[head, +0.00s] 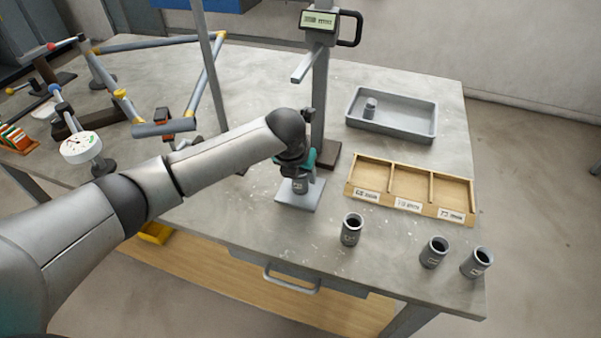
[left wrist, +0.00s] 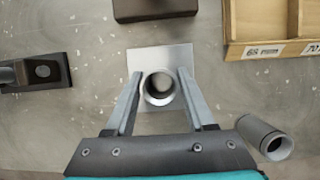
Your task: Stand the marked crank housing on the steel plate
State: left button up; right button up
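A grey cylindrical crank housing (head: 299,186) with a pale mark stands upright at the steel plate (head: 284,196); whether its base touches the plate is hidden. My left gripper (head: 297,174) is over it, pointing down. In the left wrist view the housing's open round top (left wrist: 160,88) lies between the two fingers, which appear to touch its sides, with the plate (left wrist: 152,56) beneath. Three more marked housings stand on the table: one near the plate (head: 351,229), two toward the right corner (head: 434,252) (head: 478,262). My right gripper is not in view.
A gauge column with a display (head: 319,21) rises behind the plate. A wooden three-bay box (head: 410,186) with labels and a grey tray (head: 391,118) holding a small grey part (head: 370,108) are to the right. A dial gauge (head: 81,147) and tube frame (head: 165,128) are left.

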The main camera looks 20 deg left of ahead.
pick_arm(q)
jog(key=o, duration=0.3)
jog(key=shift+o, duration=0.2)
jog(key=shift+s+r, duration=0.15)
jog(key=shift+r, duration=0.4)
jog(key=p+v, duration=0.2)
jog(key=v, duration=0.4)
jog(key=shift+r, duration=0.25)
jog(key=shift+s, duration=0.1)
